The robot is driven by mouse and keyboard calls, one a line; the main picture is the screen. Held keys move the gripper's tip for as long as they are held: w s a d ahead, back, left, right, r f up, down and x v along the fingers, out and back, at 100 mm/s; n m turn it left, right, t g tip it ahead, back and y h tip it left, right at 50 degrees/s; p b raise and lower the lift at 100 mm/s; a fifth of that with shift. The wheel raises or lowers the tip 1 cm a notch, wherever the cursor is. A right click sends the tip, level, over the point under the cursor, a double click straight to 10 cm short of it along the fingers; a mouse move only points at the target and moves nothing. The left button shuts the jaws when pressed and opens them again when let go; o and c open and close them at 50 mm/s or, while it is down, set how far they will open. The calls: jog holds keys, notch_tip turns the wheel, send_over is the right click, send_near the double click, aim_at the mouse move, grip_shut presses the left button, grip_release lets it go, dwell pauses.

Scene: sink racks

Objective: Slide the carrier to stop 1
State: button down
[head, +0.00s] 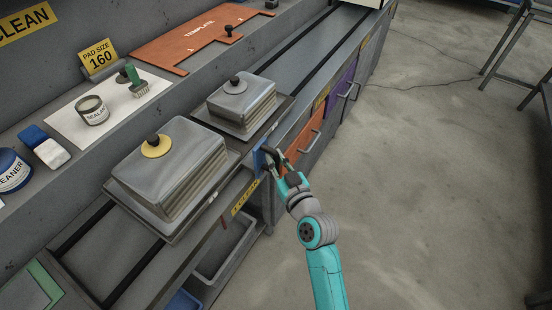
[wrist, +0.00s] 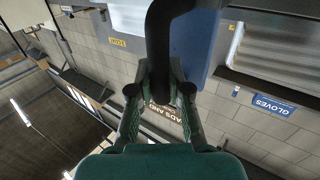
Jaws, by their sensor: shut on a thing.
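Two dark trays sit on the rails of the counter, each with a block stack under a grey cover. The larger tray (head: 117,187) is nearer, and its cover has a black knob on a yellow disc. The smaller tray (head: 284,105) is just beyond it. A blue plate (head: 258,162) with a dark handle stands at the counter's front edge by the trays; I cannot tell which tray it joins. My gripper (head: 271,159) is shut on this handle. The wrist view shows the dark handle (wrist: 158,40) between the fingers and the blue plate (wrist: 192,45) behind. Fingers hide part of the handle.
A yellow label (head: 244,197) is on the front edge near me, its text unclear. Orange (head: 303,143) and purple (head: 341,90) cabinet fronts with bar handles run beyond my gripper. Dark rails (head: 320,33) continue clear past the smaller tray. The floor at right is open.

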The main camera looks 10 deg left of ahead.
dwell(0.3)
jog(key=c, duration=1.1)
grip_release()
jog(key=shift+s, duration=0.1)
jog(key=v, duration=1.2)
